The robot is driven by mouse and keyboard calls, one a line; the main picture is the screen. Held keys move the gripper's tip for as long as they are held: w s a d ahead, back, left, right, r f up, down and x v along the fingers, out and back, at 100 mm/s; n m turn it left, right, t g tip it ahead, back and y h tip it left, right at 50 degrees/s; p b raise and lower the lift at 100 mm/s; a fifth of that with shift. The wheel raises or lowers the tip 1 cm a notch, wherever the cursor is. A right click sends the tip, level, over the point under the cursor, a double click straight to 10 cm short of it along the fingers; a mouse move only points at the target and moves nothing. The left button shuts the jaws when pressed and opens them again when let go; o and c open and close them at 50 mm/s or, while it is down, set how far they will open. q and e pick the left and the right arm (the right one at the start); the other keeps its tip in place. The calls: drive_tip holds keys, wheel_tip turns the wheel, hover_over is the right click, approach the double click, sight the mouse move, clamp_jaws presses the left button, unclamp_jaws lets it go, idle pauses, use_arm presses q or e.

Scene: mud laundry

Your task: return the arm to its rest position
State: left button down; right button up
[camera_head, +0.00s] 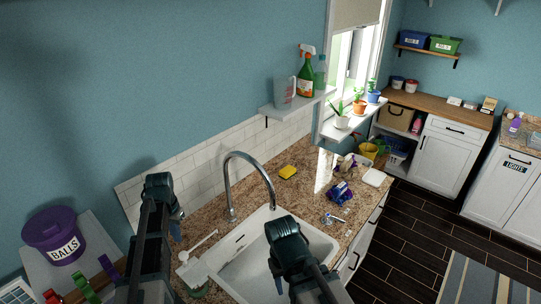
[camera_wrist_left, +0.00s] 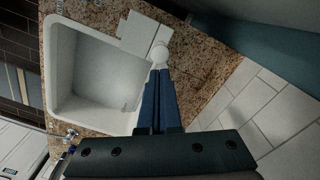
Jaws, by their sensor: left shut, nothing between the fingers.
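My left arm comes in from the left in the head view, over the counter beside the sink. Its gripper (camera_head: 175,230) points down, partly hidden behind the arm. In the left wrist view the blue fingers (camera_wrist_left: 160,75) lie together, shut with nothing between them. Their tips appear just in front of a round white end of a pale object by the sink; I cannot tell whether they touch. My right arm rises from the bottom over the sink's front. A small dark part of its gripper (camera_head: 277,284) shows, too hidden to read its jaws.
The white sink (camera_head: 245,262) with its tall faucet (camera_head: 231,180) stands between the arms. A yellow sponge (camera_head: 288,171) and purple items (camera_head: 340,193) lie on the granite counter. A purple BALLS bucket (camera_head: 54,236) stands at left. Dark floor (camera_head: 400,240) is open at right.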

use_arm(q)
drive_tip(key=shift+m+y, duration=0.6)
drive_tip(key=shift+m, duration=0.1)
drive_tip(key=s+d+f+b, duration=0.5)
drive_tip(key=d+f+b, duration=0.2)
drive_tip(key=s+d+f+b, duration=0.6)
drive_tip(key=d+f+b, duration=0.1)
drive_tip(key=d, duration=0.1)
drive_tip(key=s+d+f+b, duration=0.5)
drive_tip(key=d+f+b, duration=0.2)
drive_tip(key=shift+s+d+f+b, duration=0.25)
drive_tip(key=shift+s+d+b, duration=0.05)
drive_tip(key=shift+s+b, duration=0.1)
use_arm(e)
wheel_tip(320, 180, down, 22)
drive_tip(key=shift+r, duration=0.15)
use_arm(q)
drive_tip(key=shift+s+d+f, duration=0.15)
drive_tip(key=shift+s+d, duration=0.05)
drive_tip(key=shift+s, duration=0.05)
